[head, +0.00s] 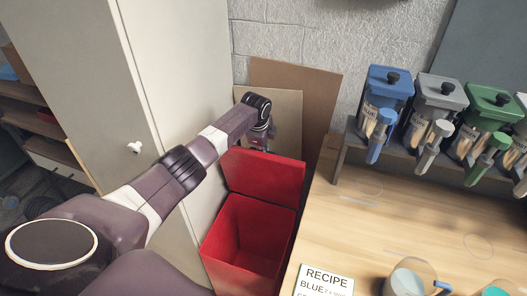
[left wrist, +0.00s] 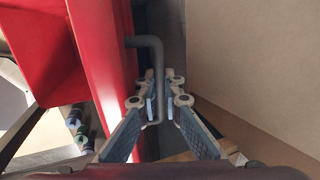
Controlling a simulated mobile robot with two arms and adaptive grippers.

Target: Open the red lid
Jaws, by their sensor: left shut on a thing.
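The red bin (head: 244,240) stands on the floor between the white cabinet and the wooden counter, and its inside is open to view. Its red lid (head: 264,177) is raised, standing up at the bin's back edge. My left gripper (head: 263,142) is at the lid's top, with the fingers partly hidden in the head view. In the left wrist view, the red lid (left wrist: 103,60) carries a bent grey handle (left wrist: 152,42). The fingers of my left gripper (left wrist: 163,88) are shut on this handle. My right gripper is in neither view.
The white cabinet (head: 180,70) is close beside my left arm. Cardboard sheets (head: 305,90) lean against the wall behind the lid. The wooden counter (head: 345,235) on the right holds a recipe card (head: 325,283), a cup (head: 408,280) and several bottle dispensers (head: 385,95).

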